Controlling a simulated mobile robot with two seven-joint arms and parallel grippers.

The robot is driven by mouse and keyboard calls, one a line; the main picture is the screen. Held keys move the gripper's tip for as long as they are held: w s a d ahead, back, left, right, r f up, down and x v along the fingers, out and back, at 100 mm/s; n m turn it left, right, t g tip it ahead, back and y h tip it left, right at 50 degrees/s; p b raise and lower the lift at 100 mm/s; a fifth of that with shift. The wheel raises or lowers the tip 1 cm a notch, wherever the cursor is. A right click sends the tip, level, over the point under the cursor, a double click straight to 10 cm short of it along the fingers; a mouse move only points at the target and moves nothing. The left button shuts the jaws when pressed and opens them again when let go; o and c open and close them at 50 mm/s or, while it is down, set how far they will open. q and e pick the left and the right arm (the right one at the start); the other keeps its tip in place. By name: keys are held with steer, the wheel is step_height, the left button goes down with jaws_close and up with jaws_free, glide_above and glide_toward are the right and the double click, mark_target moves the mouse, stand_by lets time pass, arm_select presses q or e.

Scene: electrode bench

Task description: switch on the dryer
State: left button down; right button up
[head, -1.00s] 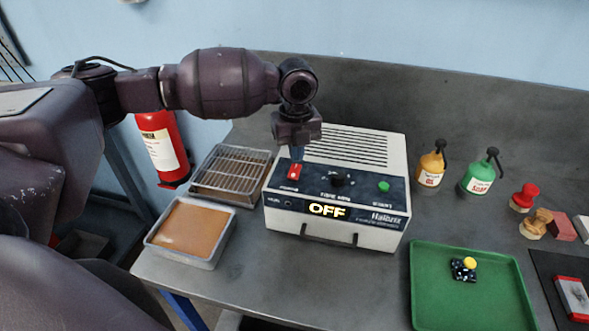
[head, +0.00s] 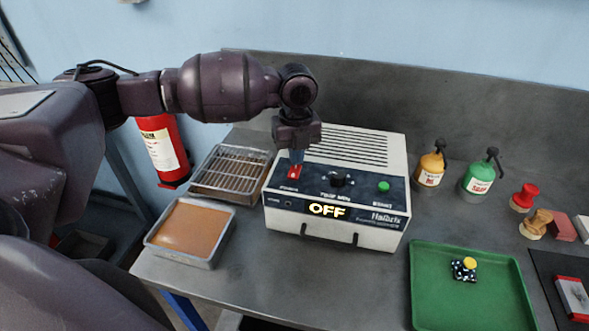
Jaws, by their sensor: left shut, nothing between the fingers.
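The dryer (head: 375,232) is a white box with a vented top and a dark sloped panel, standing on the bench. Its display (head: 327,210) reads OFF. The panel has a red switch (head: 294,172) at its left, a black knob (head: 339,180) in the middle and a green button (head: 384,186) at the right. My left gripper (head: 297,156) is shut and empty, pointing down right at the red switch. I cannot tell whether its tips touch the switch, which they partly cover. My right gripper is not in view.
A wire rack tray (head: 231,172) and a pan of brown liquid (head: 191,230) sit left of the dryer. Yellow (head: 430,168) and green (head: 478,177) bottles stand to its right. A green tray (head: 440,310) lies at the front right. Bare bench shows in front of the dryer.

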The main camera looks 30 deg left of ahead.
arm_select(q)
steer(key=shift+f, duration=0.8)
stand_by(0.4)
steer(key=shift+r, duration=0.15)
step_height(320, 180, up, 2)
steer(key=p, duration=0.2)
steer(key=shift+r+p, duration=0.25)
steer(key=shift+p, duration=0.1)
steer(key=shift+r, duration=2.15)
steer(key=shift+s+f, duration=0.1)
